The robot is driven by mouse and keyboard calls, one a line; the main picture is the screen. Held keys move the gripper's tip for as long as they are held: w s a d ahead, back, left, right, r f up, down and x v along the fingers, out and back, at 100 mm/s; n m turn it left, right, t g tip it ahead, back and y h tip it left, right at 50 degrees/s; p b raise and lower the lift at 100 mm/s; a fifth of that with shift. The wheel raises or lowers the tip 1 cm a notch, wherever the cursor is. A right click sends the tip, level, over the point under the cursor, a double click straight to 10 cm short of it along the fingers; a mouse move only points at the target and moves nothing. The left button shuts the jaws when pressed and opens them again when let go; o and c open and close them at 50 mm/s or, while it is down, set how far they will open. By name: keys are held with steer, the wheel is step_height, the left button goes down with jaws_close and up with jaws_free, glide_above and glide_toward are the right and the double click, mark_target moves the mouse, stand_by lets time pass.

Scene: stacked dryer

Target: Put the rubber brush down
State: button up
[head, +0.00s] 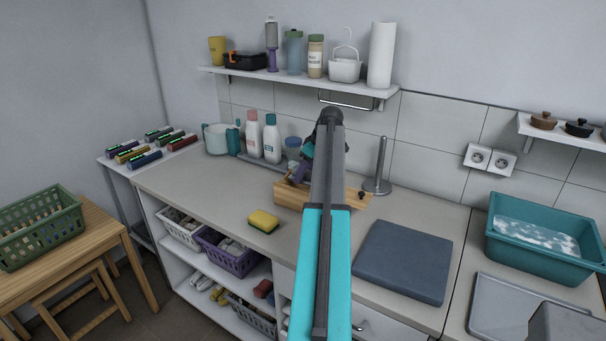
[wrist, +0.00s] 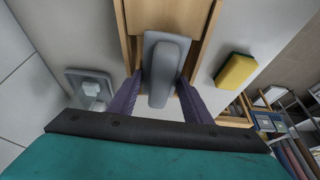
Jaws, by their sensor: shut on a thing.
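The rubber brush (wrist: 165,62) looks like a grey block with a rounded, raised grip, seen between my purple fingers in the wrist view. My gripper (wrist: 160,92) is shut on it. The brush is over a light wooden box (wrist: 132,45). I cannot tell whether it touches the box. In the head view, the wooden box (head: 287,196) stands on the counter, partly hidden by my arm. My gripper (head: 299,176) shows there only as a bit of purple at the box, and the brush is hidden.
A yellow sponge (head: 263,221) lies on the counter left of the box. A dark slate board (head: 403,261) lies to the right. A metal stand (head: 379,170) and several bottles (head: 262,138) are behind. The counter (head: 185,180) is clear at left.

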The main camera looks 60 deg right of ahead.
steer(key=shift+f, duration=0.3)
steer(key=o, duration=1)
steer(key=shift+r, duration=0.1)
steer(key=shift+r, duration=0.35)
steer(key=b+v, duration=0.2)
steer(key=v, duration=0.9)
steer(key=shift+s+r, duration=0.25)
steer(key=shift+r, duration=0.1)
